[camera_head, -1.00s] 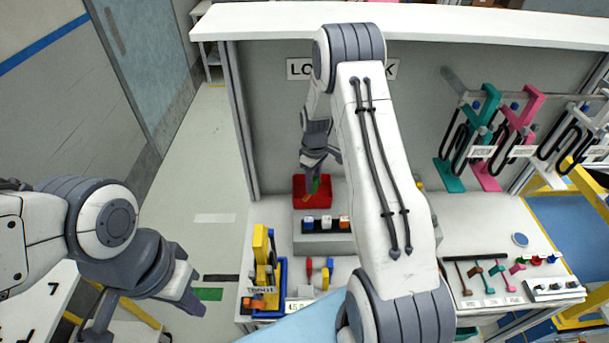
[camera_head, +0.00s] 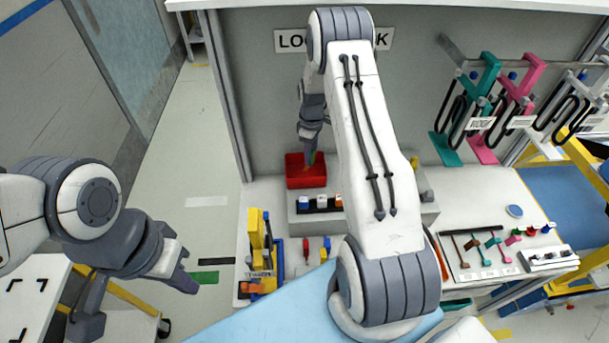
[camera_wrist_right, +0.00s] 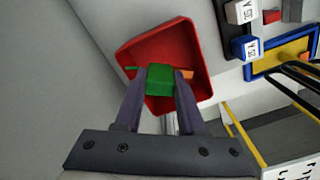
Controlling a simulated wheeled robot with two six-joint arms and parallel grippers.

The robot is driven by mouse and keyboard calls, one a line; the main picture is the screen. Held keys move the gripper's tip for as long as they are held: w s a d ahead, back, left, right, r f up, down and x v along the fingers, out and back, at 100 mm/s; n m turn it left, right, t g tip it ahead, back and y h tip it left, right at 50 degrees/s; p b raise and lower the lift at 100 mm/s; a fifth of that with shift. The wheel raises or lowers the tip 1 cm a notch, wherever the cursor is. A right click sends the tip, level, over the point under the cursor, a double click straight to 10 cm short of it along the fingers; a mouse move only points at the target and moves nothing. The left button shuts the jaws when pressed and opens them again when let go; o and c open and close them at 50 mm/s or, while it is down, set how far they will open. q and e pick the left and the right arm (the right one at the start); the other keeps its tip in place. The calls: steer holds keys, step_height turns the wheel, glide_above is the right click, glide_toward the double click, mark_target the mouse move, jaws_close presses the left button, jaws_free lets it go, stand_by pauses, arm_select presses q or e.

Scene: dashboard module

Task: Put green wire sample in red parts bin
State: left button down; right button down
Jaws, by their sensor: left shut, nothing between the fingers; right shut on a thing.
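The red parts bin (camera_head: 306,178) stands at the back of the workbench, on the left part of a grey raised block. My right gripper (camera_head: 309,152) points down into or just above the bin. In the right wrist view, the right gripper (camera_wrist_right: 160,85) is shut on the green wire sample (camera_wrist_right: 159,79), which appears within the outline of the red bin (camera_wrist_right: 190,50). I cannot tell whether the sample touches the bin floor. An orange piece (camera_wrist_right: 186,74) shows beside the right finger. My left gripper (camera_head: 182,278) is shut and empty, off the left side of the bench.
Small fuse-like blocks (camera_head: 320,203) sit in front of the bin. A yellow and blue holder (camera_head: 262,250) stands at the bench's front left. Teal and pink hooks (camera_head: 485,85) with black cables hang at right. A tool board (camera_head: 490,252) lies at front right.

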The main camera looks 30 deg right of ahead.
steer(key=shift+f, duration=0.45)
steer(key=shift+s, duration=0.1)
steer(key=shift+c, duration=2.1)
jaws_free()
steer(key=shift+r+b, duration=0.4)
steer(key=shift+r, duration=0.15)
step_height(320, 180, up, 8)
steer(key=b, duration=0.3)
steer(key=shift+r, duration=0.7)
